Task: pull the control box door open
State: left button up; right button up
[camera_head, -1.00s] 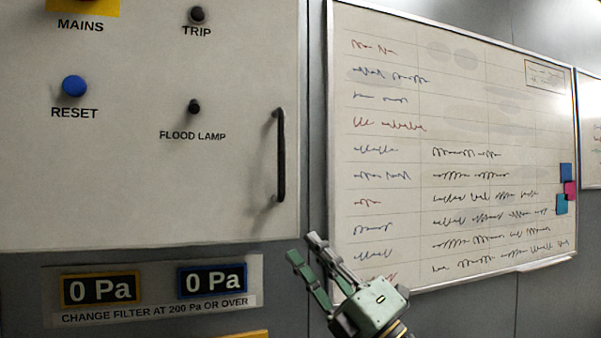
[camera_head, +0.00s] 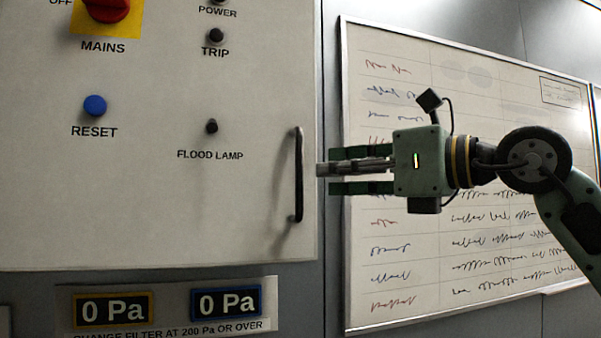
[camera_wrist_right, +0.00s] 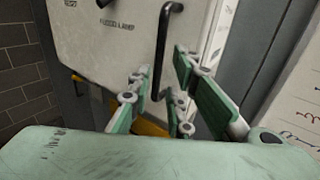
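The control box door (camera_head: 130,210) is a pale panel on the left of the head view and looks shut. Its black bar handle (camera_head: 299,175) stands upright near the door's right edge. My right gripper (camera_head: 322,171) points left, with its fingertips just right of the handle. In the right wrist view the handle (camera_wrist_right: 162,50) appears between and beyond the spread green fingers of the right gripper (camera_wrist_right: 155,85), which is open and empty. I cannot tell whether any finger touches the handle. My left gripper is not in view.
The door carries a red mains knob (camera_head: 107,8), a blue reset button (camera_head: 95,106) and small black knobs. Two pressure displays (camera_head: 170,305) sit below it. A whiteboard (camera_head: 400,285) hangs on the wall to the right, behind my right arm.

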jog(key=p, duration=0.2)
send_over(299, 215)
jog(key=shift+w+d, duration=0.1)
jog(key=shift+w, duration=0.3)
grip_shut()
